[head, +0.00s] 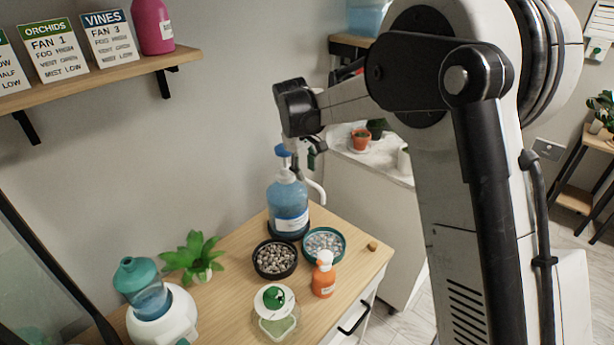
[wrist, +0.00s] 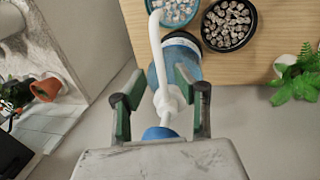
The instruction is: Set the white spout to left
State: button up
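A blue translucent pump bottle (head: 287,205) with a white collar and blue top stands on the wooden table, near its far corner. Its white spout (head: 318,189) curves out to the right and down in the head view. In the wrist view the white spout (wrist: 157,48) runs up the picture from the white pump neck, over the bottle's blue body (wrist: 185,58). My gripper (head: 303,152) is at the pump top. In the wrist view my gripper (wrist: 160,98) is open, one finger on each side of the white neck, with gaps visible.
A black dish of pebbles (head: 274,259) and a teal dish of pale stones (head: 323,243) sit just before the bottle. An orange pump bottle (head: 323,276), green plant (head: 193,257) and white-lidded jar (head: 276,310) stand nearer. A shelf (head: 100,78) hangs upper left.

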aim_at(307, 181)
jog(key=shift+w+d+f, duration=0.15)
jog(key=shift+f, duration=0.7)
jog(key=shift+w+d+f, duration=0.1)
jog(key=shift+f, duration=0.75)
jog(key=shift+c, duration=0.5)
grip_shut()
